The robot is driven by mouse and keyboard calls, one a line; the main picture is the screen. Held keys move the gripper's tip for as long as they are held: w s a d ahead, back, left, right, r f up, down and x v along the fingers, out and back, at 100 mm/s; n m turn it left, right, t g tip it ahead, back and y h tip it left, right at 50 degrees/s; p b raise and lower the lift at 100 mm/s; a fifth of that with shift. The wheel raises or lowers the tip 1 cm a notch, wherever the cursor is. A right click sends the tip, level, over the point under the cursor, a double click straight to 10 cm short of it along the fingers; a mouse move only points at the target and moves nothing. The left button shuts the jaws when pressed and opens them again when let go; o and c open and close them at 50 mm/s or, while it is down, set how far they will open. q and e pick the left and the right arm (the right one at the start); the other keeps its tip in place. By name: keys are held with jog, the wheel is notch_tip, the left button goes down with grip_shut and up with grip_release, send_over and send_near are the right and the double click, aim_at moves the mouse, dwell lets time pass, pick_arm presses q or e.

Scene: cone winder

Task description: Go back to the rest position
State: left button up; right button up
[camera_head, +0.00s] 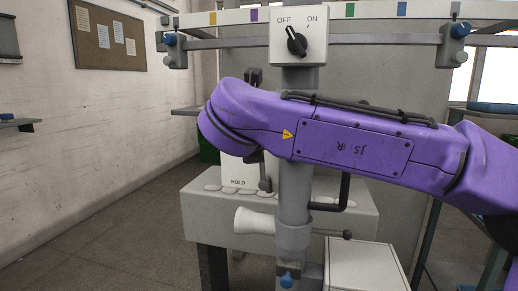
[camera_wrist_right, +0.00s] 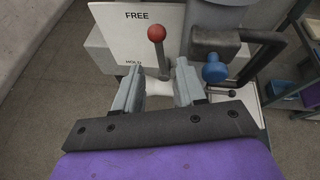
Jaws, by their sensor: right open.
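My right arm crosses the head view in purple, in front of the winder (camera_head: 295,190), and hides its middle. My right gripper (camera_wrist_right: 158,80) is open in the right wrist view, its two grey fingers apart. A lever with a red knob (camera_wrist_right: 156,34) shows beyond and between the fingers, in front of a white plate (camera_wrist_right: 120,30) marked FREE and HOLD. I cannot tell whether the fingers touch it. In the head view the lower part of the plate (camera_head: 236,173) with HOLD shows below my arm. My left gripper is not in view.
A rotary switch (camera_head: 297,42) marked OFF and ON sits above my arm. Blue knobs (camera_head: 170,39) (camera_head: 460,30) sit on the rail ends. A white cone (camera_head: 254,221) sticks out left of the column. A blue knob (camera_wrist_right: 214,70) and black handle (camera_wrist_right: 262,42) are right of the fingers. Floor is clear at left.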

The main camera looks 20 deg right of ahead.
dwell(0.4)
jog(key=w+a+f+n+t+y, duration=0.1)
jog(key=w+a+f+n+t, duration=0.15)
jog(key=f+n, duration=0.6)
jog(key=w+a+f+n+t, duration=0.1)
jog(key=w+f+n, duration=0.2)
jog(key=f+n, duration=0.55)
jog(key=s+d+f+n+g+y+p, duration=0.1)
jog(key=s+f+n, duration=0.25)
jog(key=f, duration=0.85)
jog(key=s+d+f+n+g+y, duration=0.15)
jog(key=f+n, duration=0.25)
jog(key=f, duration=0.8)
jog(key=s+d+f+n+g+p, duration=0.1)
jog(key=s+d+f+n+g, duration=0.2)
jog(key=s+f, duration=0.5)
jog(key=s+d+f+n+g, duration=0.2)
jog(key=s+d+f+n, duration=0.1)
jog(key=s+f, duration=0.5)
jog(key=s+d+f+n+g, duration=0.1)
jog(key=s+d+f+g, duration=0.1)
jog(key=s, duration=0.7)
jog(key=s+d+f+n+g, duration=0.1)
jog(key=s+d+f, duration=0.3)
jog(key=s, duration=0.5)
jog(key=shift+d+f+g+h+p, duration=0.3)
jog(key=shift+d+g+h+p, duration=0.2)
jog(key=shift+g, duration=0.4)
